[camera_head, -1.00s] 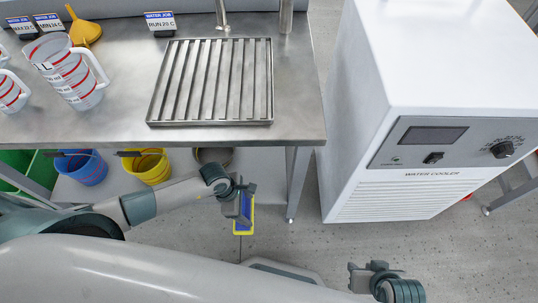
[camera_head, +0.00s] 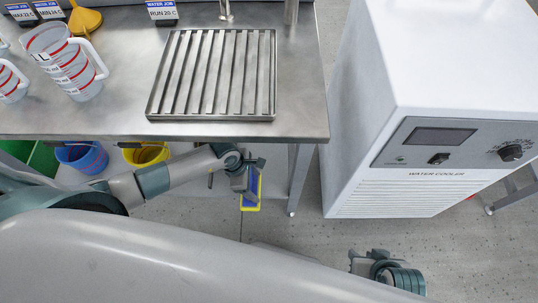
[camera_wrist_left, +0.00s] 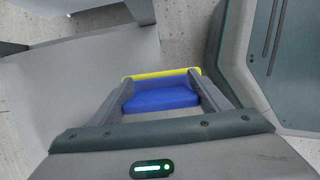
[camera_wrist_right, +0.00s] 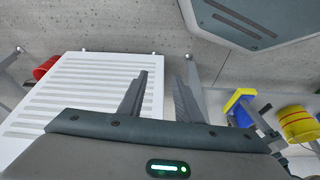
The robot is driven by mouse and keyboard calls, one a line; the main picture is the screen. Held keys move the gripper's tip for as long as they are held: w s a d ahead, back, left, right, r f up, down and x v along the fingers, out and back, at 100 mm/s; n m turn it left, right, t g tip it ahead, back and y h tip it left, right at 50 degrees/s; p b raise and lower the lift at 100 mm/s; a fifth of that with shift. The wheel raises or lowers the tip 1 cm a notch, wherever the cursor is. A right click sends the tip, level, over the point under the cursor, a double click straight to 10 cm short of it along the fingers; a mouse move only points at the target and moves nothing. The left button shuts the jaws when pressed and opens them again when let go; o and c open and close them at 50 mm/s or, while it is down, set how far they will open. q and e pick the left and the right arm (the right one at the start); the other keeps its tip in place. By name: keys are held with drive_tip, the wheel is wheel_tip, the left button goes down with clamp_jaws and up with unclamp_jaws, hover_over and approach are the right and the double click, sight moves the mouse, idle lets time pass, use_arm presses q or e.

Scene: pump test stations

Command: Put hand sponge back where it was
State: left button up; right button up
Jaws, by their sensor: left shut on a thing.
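The hand sponge (camera_head: 251,194) is blue with a yellow layer. My left gripper (camera_head: 246,184) is shut on it and holds it in the air in front of the bench's lower right part. In the left wrist view the sponge (camera_wrist_left: 162,98) sits between both fingers, its yellow side farthest from the palm. It also shows in the right wrist view (camera_wrist_right: 240,106). My right gripper (camera_head: 366,258) is low at the right, over the floor. In the right wrist view (camera_wrist_right: 165,72) its fingers are apart with nothing between them.
The steel bench (camera_head: 110,122) carries a drain grid (camera_head: 212,75), measuring jugs (camera_head: 68,65), a yellow funnel (camera_head: 85,19) and label signs. Blue (camera_head: 80,157) and yellow (camera_head: 146,154) buckets stand below. A white water cooler (camera_head: 405,180) stands right of the bench.

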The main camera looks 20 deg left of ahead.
use_arm(q)
drive_tip(key=w+d+b, duration=0.1)
drive_tip(key=w, duration=1.2)
drive_tip(key=shift+w, duration=0.25)
use_arm(e)
drive_tip(key=shift+w+a+t+y, duration=0.15)
drive_tip(key=shift+a+t, duration=0.05)
drive_tip(key=shift+a, duration=0.25)
drive_tip(key=shift+w+a+t+y, duration=0.1)
drive_tip(key=shift+a+t+y, duration=0.1)
drive_tip(key=shift+a, duration=0.2)
drive_tip(key=shift+w, duration=0.1)
use_arm(q)
drive_tip(key=f, duration=0.3)
drive_tip(key=shift+w+d+b, duration=0.1)
drive_tip(key=shift+w+b, duration=0.2)
drive_tip(key=shift+w, duration=0.1)
drive_tip(key=shift+f, duration=0.2)
use_arm(e)
drive_tip(key=shift+w+a+r, duration=0.1)
drive_tip(key=shift+w+a, duration=0.25)
drive_tip(key=shift+w, duration=0.1)
